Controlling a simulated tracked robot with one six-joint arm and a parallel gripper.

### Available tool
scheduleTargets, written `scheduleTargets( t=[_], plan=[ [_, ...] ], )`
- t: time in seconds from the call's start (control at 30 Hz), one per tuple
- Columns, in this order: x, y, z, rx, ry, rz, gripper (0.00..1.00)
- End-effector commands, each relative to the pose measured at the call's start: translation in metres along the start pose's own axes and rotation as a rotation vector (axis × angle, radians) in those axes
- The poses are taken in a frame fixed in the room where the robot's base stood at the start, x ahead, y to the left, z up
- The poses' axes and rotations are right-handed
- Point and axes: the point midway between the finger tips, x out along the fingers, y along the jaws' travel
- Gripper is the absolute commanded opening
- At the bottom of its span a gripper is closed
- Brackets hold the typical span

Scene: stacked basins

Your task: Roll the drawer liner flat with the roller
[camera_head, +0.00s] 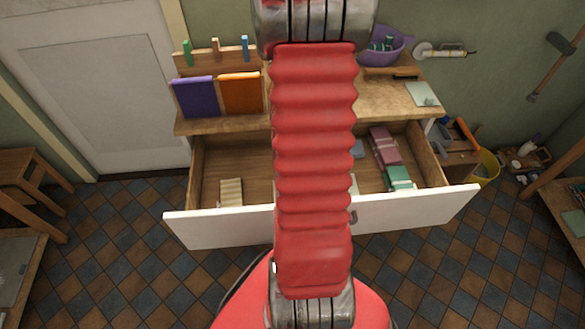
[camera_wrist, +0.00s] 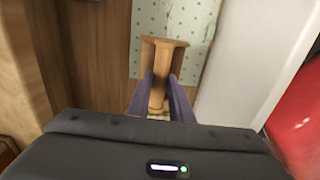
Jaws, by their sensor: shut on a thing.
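The drawer liner (camera_wrist: 200,50) is a pale green dotted sheet on the brown wooden drawer floor in the wrist view. The wooden roller (camera_wrist: 158,92) is gripped between the purple fingers of my gripper (camera_wrist: 161,98). Its wider wooden end is over the liner's near part. I cannot tell whether the roller touches the liner. In the head view the open drawer (camera_head: 240,165) has a white front, and my red arm crosses its middle. The arm hides my gripper, the roller and most or all of the liner there.
The drawer holds a small cream striped item (camera_head: 231,192) at left, with pink (camera_head: 383,145) and green (camera_head: 398,177) folded items at right. The cabinet top carries purple (camera_head: 195,97) and orange (camera_head: 241,92) panels and a purple basin (camera_head: 387,46). The white drawer front (camera_wrist: 232,62) rises close at right in the wrist view.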

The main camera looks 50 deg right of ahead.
Motion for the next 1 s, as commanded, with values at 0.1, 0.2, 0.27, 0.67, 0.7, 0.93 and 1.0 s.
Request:
scheduleTargets(
  t=[0.1,0.2,0.27,0.67,0.7,0.93,1.0],
  plan=[
    [0.000,0.001,0.000,0.000,0.000,0.001,0.00],
    [0.000,0.001,0.000,0.001,0.000,0.001,0.00],
    [0.000,0.001,0.000,0.001,0.000,0.000,0.00],
    [0.021,0.000,0.000,0.003,0.000,-0.003,0.00],
    [0.024,0.000,0.000,0.003,0.000,-0.002,0.00],
    [0.043,0.000,0.000,0.004,0.000,-0.003,0.00],
    [0.048,0.001,0.001,0.004,0.000,-0.002,0.00]
  ],
)
